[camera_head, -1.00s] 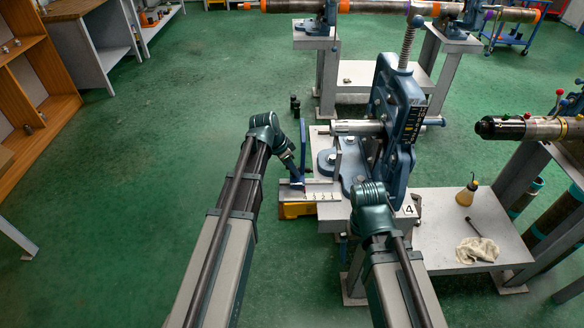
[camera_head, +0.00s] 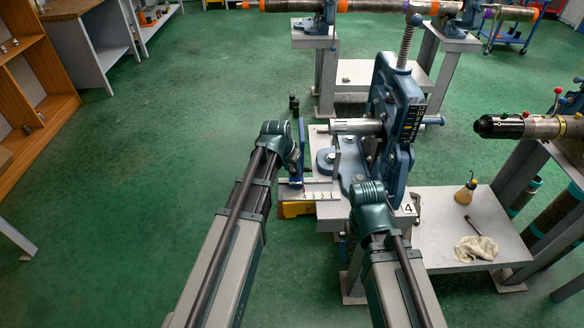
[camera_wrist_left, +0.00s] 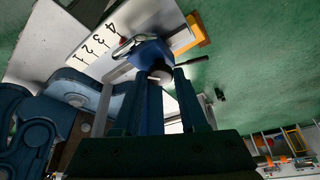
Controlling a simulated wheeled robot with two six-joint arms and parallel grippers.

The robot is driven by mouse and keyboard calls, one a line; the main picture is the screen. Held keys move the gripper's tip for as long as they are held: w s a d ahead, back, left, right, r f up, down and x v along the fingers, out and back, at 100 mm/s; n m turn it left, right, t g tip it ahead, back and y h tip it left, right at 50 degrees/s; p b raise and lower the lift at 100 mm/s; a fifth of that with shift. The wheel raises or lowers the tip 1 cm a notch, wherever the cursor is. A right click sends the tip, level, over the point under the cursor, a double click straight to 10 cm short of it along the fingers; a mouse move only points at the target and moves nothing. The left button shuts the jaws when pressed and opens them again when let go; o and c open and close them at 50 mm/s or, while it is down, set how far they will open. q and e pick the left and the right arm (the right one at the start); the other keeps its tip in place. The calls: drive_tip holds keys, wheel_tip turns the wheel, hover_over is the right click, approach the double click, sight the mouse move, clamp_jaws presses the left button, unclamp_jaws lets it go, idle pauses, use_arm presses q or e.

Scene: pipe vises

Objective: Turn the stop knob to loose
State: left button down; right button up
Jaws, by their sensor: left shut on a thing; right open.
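The stop is a blue block on a white scale plate with numbers (camera_head: 322,195), on the left side of the blue pipe vise (camera_head: 398,110). The plate (camera_wrist_left: 97,45) and blue stop block (camera_wrist_left: 150,50) also show in the left wrist view. The grey round stop knob (camera_wrist_left: 160,75) sits at the block's near face. My left gripper (camera_wrist_left: 164,78) is shut on this knob, with a finger on either side; the contact is partly hidden. In the head view its wrist hides most of it. My right arm ends before the vise; its gripper is hidden behind its wrist.
Green floor at left is clear.

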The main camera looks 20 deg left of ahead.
idle(0.4)
use_arm(q)
drive_tip(key=shift+c, duration=2.2)
unclamp_jaws()
drive_tip(key=p+v, duration=1.2)
drive_tip(key=v, duration=0.1)
drive_tip(key=shift+r+p, duration=0.35)
drive_tip(key=shift+s, duration=0.1)
